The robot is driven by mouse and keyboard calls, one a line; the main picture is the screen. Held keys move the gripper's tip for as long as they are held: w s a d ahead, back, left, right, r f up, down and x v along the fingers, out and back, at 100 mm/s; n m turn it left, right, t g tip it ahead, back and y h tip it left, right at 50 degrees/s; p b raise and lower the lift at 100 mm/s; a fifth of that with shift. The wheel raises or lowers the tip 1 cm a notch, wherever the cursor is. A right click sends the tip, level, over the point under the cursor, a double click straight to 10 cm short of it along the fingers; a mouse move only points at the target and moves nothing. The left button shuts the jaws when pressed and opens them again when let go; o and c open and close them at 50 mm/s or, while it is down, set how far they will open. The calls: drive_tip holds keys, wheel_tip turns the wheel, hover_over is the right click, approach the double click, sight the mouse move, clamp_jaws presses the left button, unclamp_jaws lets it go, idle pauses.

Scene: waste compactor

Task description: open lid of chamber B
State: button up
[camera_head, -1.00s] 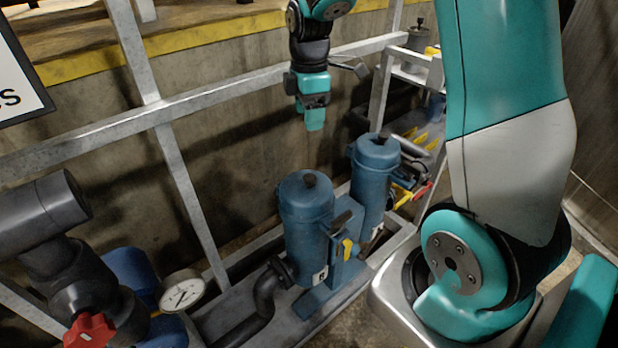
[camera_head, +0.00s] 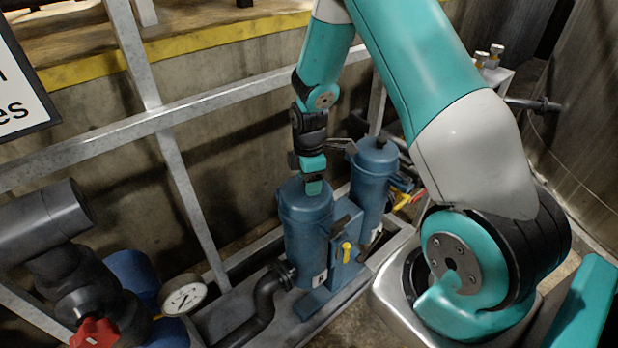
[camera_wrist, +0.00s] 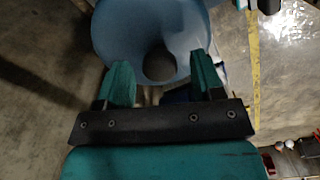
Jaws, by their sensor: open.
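Two blue upright canisters stand side by side: a near one (camera_head: 306,240) and a far one (camera_head: 374,190), each with a rounded lid. Their small white labels are too blurred to read surely, so I cannot tell which is chamber B. My gripper (camera_head: 314,186) points down at the near canister's lid (camera_head: 291,203) and hides its top knob in the head view. In the wrist view, the blue lid (camera_wrist: 118,25) fills the top, and its dark round knob (camera_wrist: 159,66) shows between my two open teal fingers. I cannot tell whether the fingers touch it.
A yellow-handled valve (camera_head: 346,252) sits between the canisters. A grey metal rail (camera_head: 215,101) runs behind them. A pressure gauge (camera_head: 184,295) and a red valve knob (camera_head: 96,332) stand at lower left.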

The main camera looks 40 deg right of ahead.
drive_tip(key=shift+f, duration=0.2)
drive_tip(key=shift+c, duration=0.2)
clamp_jaws()
drive_tip(key=shift+w+r, duration=0.1)
drive_tip(key=shift+r, duration=0.05)
